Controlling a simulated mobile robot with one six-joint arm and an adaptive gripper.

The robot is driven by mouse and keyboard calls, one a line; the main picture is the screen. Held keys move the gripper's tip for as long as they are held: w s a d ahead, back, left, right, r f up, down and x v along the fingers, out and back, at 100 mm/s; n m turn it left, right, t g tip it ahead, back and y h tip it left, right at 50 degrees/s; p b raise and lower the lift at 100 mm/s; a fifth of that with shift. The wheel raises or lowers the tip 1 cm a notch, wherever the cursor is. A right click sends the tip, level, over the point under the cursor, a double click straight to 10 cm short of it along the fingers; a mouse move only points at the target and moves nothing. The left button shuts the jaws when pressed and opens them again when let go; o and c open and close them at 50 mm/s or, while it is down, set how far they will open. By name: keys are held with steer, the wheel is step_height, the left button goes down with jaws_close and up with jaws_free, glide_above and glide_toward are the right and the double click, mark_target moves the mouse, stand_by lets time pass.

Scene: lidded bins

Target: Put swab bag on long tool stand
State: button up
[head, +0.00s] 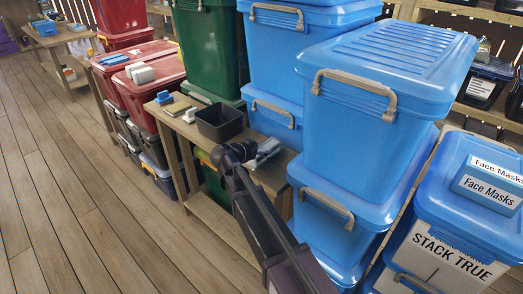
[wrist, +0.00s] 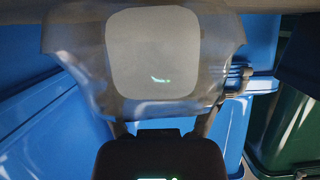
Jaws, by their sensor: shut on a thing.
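My gripper (head: 262,152) is at the end of my arm, over or just in front of the near end of a wooden stand (head: 174,135). In the wrist view, my gripper (wrist: 162,118) is shut on a grey, partly see-through item with a pale panel and a small green mark, which looks like the swab bag (wrist: 152,55). It shows as a small grey shape (head: 268,147) in the head view. The gripper hides its lower part. No label tells whether this wooden stand is the long tool stand.
A black open bin (head: 220,124) and small boxes sit on the wooden stand. Blue lidded bins (head: 370,125) are stacked close on the right, and a green bin (head: 212,50) stands behind. Red bins (head: 148,88) are farther left. The plank floor (head: 75,190) at left is clear.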

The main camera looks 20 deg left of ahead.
steer(key=shift+f, duration=0.2)
steer(key=o, duration=1)
steer(key=shift+r, duration=0.3)
steer(key=p+v, duration=0.4)
steer(key=v, duration=0.8)
steer(key=shift+p, duration=0.3)
